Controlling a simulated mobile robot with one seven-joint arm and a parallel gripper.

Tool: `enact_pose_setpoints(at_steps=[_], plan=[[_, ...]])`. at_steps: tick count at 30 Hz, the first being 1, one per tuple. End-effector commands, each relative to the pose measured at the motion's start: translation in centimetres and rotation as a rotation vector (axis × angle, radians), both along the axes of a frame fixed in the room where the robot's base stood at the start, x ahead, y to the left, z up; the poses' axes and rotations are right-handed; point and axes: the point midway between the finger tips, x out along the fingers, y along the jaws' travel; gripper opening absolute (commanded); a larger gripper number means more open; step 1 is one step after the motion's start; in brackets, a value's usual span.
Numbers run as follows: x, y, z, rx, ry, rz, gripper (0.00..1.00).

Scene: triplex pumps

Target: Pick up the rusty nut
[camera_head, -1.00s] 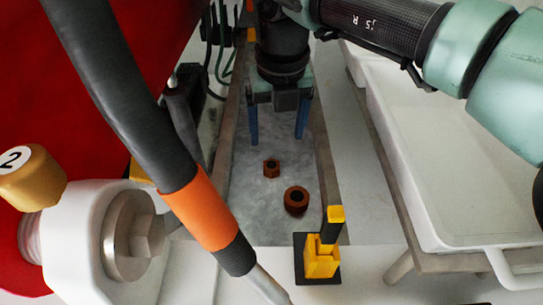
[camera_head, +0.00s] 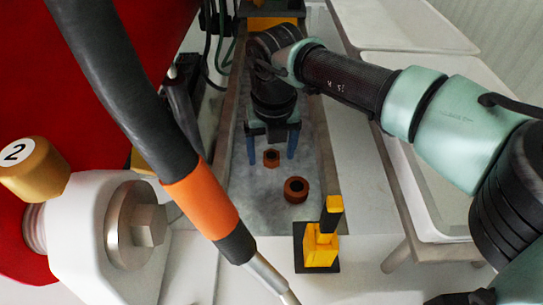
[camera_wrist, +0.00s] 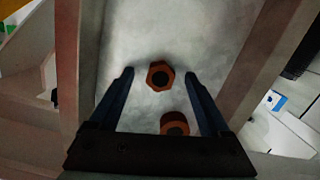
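Two rusty brown pieces lie on the grey floor of a trough: a small hexagonal nut (camera_head: 271,158) and a rounder, ring-like nut (camera_head: 296,189) nearer the head camera. My gripper (camera_head: 272,161) points down with its two blue fingers spread and nothing held. In the head view the hexagonal nut appears between the fingers. In the wrist view, one hexagonal piece (camera_wrist: 160,76) lies between the open fingertips (camera_wrist: 159,74). A second piece (camera_wrist: 174,123) shows nearer the gripper's palm, partly hidden. How far the fingertips are above the floor I cannot tell.
The trough's side walls (camera_head: 326,170) stand on both sides. A yellow and black block (camera_head: 320,247) stands at the near end. White trays (camera_head: 420,190) are to the right. A black hose with an orange band (camera_head: 200,205) crosses the left foreground.

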Motion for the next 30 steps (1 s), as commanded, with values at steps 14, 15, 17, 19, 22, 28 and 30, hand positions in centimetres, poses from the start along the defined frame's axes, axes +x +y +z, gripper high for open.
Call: enact_pose_setpoints(at_steps=[14, 15, 17, 19, 22, 28, 30], plan=[[0.0, 0.0, 0.1, 0.000, 0.000, 0.000, 0.00], [0.0, 0.0, 0.1, 0.000, 0.000, 0.000, 0.00], [0.0, 0.0, 0.1, 0.000, 0.000, 0.000, 0.00], [0.0, 0.0, 0.1, 0.000, 0.000, 0.000, 0.00], [0.0, 0.0, 0.3, 0.000, -0.001, 0.000, 0.00], [0.1, -0.1, 3.0, -0.001, -0.004, 0.000, 0.00], [0.1, -0.1, 4.5, -0.001, -0.004, -0.001, 0.00]])
